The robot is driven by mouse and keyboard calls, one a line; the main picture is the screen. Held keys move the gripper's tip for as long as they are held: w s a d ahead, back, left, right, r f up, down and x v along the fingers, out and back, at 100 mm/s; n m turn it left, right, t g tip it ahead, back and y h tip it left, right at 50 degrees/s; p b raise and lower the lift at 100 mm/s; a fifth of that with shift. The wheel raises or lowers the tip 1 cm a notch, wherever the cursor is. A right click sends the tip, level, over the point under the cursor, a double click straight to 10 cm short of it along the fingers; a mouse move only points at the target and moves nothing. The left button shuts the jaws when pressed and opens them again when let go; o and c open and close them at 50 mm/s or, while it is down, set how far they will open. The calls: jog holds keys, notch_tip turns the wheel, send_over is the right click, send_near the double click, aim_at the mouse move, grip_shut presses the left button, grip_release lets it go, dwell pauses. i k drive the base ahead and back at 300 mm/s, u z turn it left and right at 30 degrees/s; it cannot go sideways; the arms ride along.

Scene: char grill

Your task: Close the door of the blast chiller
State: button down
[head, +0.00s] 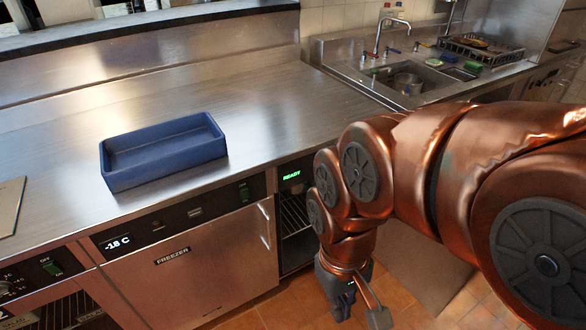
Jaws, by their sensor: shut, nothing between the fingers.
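The blast chiller (292,178) is under the counter, right of the freezer. Its display reads READY in green, and wire racks show inside its dark, open front. A flat metal panel (425,262) stands out over the floor at the right, partly hidden by my arm; it looks like the chiller's open door, but its hinge is hidden. My gripper (343,304) is low in front of the chiller, pointing down, shut and empty. It is left of the panel; I cannot tell whether it touches it.
The freezer (190,265) has a shut door with a vertical handle. A blue tray (165,152) sits on the steel counter (270,100). A sink (405,80) and a dish rack (480,48) are at the back right. Some tiled floor (285,308) is clear below.

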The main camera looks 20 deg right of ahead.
aim_at(424, 266)
jog(key=z, duration=2.5)
jog(key=i, duration=1.4)
jog(key=u, duration=2.8)
